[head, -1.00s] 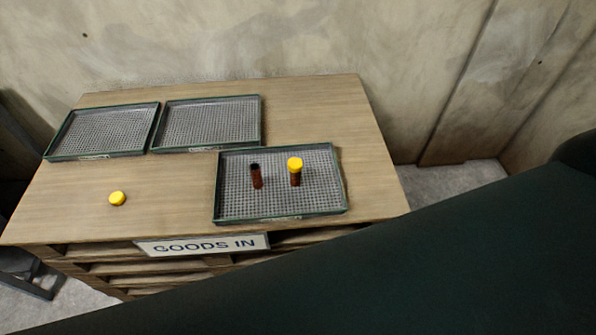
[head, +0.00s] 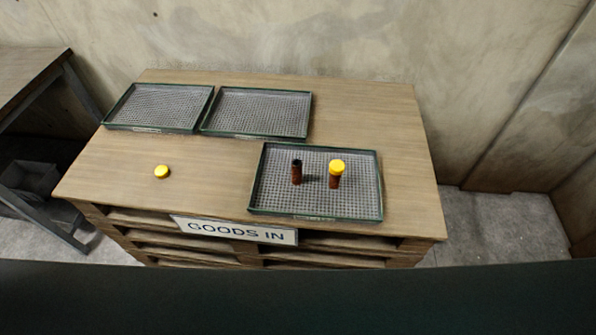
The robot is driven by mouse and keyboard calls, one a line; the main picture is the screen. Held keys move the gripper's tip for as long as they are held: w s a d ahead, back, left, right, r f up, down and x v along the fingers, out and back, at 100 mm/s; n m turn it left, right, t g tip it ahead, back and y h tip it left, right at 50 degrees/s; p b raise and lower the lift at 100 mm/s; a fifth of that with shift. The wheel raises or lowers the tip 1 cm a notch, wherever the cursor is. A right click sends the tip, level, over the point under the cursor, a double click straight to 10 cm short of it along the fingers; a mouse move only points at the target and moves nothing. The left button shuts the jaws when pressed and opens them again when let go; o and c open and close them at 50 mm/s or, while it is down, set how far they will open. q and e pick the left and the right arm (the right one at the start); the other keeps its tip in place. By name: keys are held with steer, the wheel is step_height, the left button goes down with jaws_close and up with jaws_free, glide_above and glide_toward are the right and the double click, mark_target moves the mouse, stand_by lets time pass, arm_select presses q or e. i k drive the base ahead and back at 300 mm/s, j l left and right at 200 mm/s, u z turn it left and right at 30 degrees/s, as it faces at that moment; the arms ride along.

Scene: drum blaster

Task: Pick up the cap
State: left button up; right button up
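A loose yellow cap (head: 162,172) lies on the bare left part of the wooden table top. A brown open vial (head: 297,172) stands upright in the front right tray and has no cap on it. A second brown vial (head: 334,181) stands to its right with a yellow cap (head: 337,166) on top. Neither of my grippers shows in the head view. A dark green surface fills the bottom of the picture.
The front right tray (head: 317,214) has a mesh floor and green rims. Two empty trays, the back left one (head: 150,129) and the back middle one (head: 255,136), sit side by side. A "GOODS IN" sign (head: 234,230) hangs on the front edge. A wooden bench (head: 28,75) stands at the left.

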mark_target(161, 173)
steer(key=z, duration=0.3)
steer(key=j+z, duration=0.35)
steer(key=k+j+z, duration=0.15)
steer(key=j+z, duration=0.2)
steer(key=k+j+z, duration=0.1)
steer(key=j, duration=0.2)
steer(key=k+j+z, duration=0.1)
steer(key=j, duration=0.2)
steer(key=k+j+z, duration=0.1)
steer(key=j, duration=0.2)
steer(key=k+j, duration=0.2)
steer(key=j, duration=0.2)
steer(key=k+j, duration=0.2)
steer(key=j, duration=0.15)
steer(key=k+j, duration=0.15)
steer(key=j, duration=0.25)
steer(key=k+j, duration=0.2)
steer(key=j, duration=0.15)
steer(key=z, duration=0.05)
